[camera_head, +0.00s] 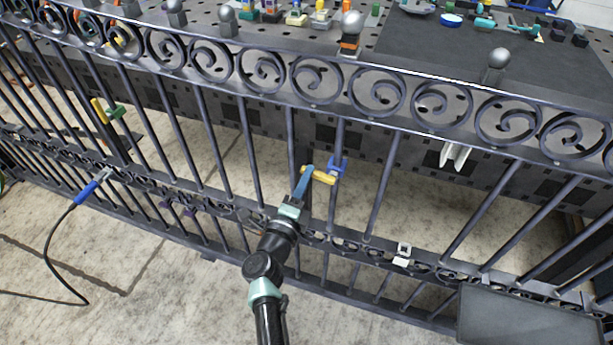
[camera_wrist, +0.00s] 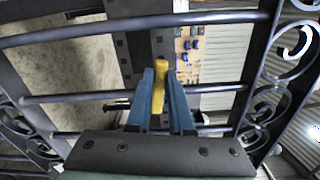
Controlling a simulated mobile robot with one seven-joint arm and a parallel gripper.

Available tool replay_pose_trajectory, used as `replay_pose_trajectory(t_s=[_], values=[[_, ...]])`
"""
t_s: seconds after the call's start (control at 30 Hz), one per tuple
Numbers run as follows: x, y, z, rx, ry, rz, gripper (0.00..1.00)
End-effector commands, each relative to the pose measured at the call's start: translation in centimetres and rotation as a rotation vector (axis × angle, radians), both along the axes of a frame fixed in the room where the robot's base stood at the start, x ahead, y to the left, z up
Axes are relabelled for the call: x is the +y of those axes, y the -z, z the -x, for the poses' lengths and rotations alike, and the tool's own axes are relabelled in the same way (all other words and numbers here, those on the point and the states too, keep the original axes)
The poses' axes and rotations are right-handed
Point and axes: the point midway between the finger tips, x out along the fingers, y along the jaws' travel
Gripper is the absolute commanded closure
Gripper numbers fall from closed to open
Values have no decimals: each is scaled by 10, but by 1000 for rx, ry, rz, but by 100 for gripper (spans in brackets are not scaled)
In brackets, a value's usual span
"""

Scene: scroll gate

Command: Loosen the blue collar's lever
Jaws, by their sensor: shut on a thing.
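The blue collar (camera_head: 337,167) sits around an upright bar of the scroll gate, near the middle of the head view. Its yellow lever (camera_head: 321,177) sticks out to the left of the collar. My gripper (camera_head: 306,173) is at the lever's left end. In the wrist view, the yellow lever (camera_wrist: 158,88) stands between the two blue fingers of my gripper (camera_wrist: 160,80), and they are shut on it. The blue collar cannot be made out clearly in the wrist view.
The dark gate (camera_head: 243,150) with its scroll band spans the view. A green clamp with a yellow handle (camera_head: 99,111) is on the left. A blue-handled cable tool (camera_head: 88,191) hangs at lower left. A grey perforated table (camera_head: 330,75) with several small items stands behind.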

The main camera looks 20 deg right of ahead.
Motion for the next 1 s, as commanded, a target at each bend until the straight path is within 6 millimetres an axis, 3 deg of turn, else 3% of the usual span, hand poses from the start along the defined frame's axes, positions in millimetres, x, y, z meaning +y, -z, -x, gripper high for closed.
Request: replay_pose_trajectory(t_s=[0.47, 0.5, 0.67, 1.0], values=[[1, 0, 0, 8, -1, 15, 100], [1, 0, 0, 8, -1, 15, 77], [0, 0, 0, 8, -1, 14, 50], [3, -1, 3, 7, -2, 13, 50]])
